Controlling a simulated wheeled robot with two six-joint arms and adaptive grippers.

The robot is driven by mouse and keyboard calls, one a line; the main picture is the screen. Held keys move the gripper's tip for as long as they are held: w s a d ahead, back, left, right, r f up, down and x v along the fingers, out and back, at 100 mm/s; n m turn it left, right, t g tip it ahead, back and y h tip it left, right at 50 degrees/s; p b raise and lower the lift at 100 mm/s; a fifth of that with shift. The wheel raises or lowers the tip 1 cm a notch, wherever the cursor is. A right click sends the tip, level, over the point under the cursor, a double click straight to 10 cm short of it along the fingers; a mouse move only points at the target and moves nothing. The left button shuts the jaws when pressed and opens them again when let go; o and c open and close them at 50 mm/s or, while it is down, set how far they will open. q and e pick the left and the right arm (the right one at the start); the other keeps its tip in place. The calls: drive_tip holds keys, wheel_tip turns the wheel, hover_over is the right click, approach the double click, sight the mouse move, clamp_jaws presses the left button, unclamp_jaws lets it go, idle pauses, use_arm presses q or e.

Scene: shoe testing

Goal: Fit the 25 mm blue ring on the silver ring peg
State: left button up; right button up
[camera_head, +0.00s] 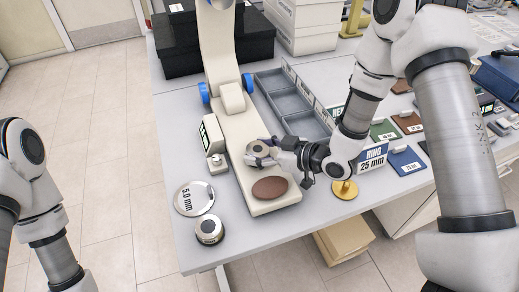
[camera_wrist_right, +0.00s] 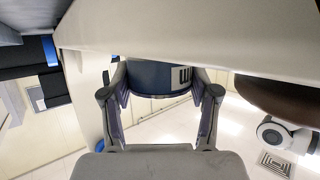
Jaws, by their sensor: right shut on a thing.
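My right gripper (camera_head: 262,152) is over the cream tester base (camera_head: 240,125) in the head view, at a small round greyish part with a dark centre. In the right wrist view its two fingers (camera_wrist_right: 160,100) are shut on the blue ring (camera_wrist_right: 150,82), one finger on each side. A white label with a dark letter shows on the ring. The cream body hides the ring's upper part there. I cannot make out the silver ring peg apart from the gripper, or tell whether the ring is around it. My left gripper is not in view.
A brown oval pad (camera_head: 269,188) lies on the base just in front of the gripper. A 5.0 mm disc (camera_head: 187,208) and a round weight (camera_head: 209,231) stand left. The blue 25 mm ring sign (camera_head: 372,158) and a gold stand (camera_head: 345,189) are right. Grey trays (camera_head: 283,103) lie behind.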

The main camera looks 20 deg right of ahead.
drive_tip(key=shift+f, duration=0.2)
drive_tip(key=o, duration=1.2)
drive_tip(key=shift+o, duration=0.2)
drive_tip(key=v, duration=1.2)
